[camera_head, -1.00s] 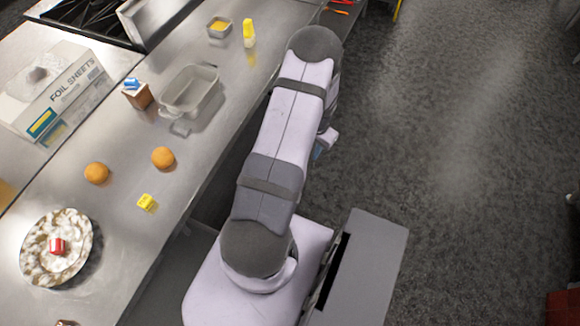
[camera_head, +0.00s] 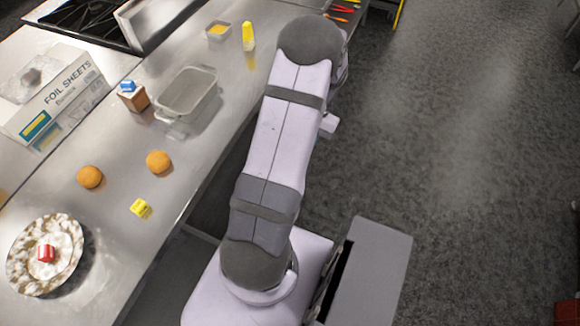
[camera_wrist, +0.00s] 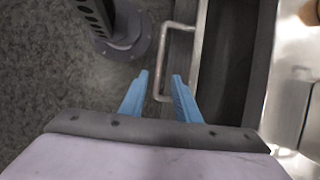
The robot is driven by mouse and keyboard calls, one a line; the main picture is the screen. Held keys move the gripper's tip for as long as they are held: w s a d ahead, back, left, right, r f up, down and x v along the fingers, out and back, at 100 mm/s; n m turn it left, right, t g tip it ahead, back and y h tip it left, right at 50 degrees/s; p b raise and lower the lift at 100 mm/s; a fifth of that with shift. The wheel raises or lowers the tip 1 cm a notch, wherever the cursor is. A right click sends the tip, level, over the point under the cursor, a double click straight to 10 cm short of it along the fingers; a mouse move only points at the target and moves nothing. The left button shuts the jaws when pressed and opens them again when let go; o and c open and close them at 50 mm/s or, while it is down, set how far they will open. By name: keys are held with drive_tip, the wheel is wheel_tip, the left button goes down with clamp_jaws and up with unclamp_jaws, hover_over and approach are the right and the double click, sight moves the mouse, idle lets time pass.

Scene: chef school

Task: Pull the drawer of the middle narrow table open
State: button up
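In the wrist view, a drawer (camera_wrist: 200,62) stands partly out, with its dark inside (camera_wrist: 232,60) showing between its front and the metal table edge (camera_wrist: 290,80). A metal bar handle (camera_wrist: 163,62) sticks out from the drawer front. My gripper (camera_wrist: 160,76) has its two blue fingers apart, one on each side of the handle in the picture. Gaps show between the bar and both fingers, and I cannot tell whether the fingers reach its depth. In the head view, my arm hides the gripper, and I cannot make out the drawer.
The long steel counter (camera_head: 190,150) lies left of my arm. Open dark floor (camera_head: 460,150) lies to the right.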

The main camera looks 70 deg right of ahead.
drive_tip(key=shift+p+x, duration=0.9)
drive_tip(key=shift+x, duration=2.25)
clamp_jaws()
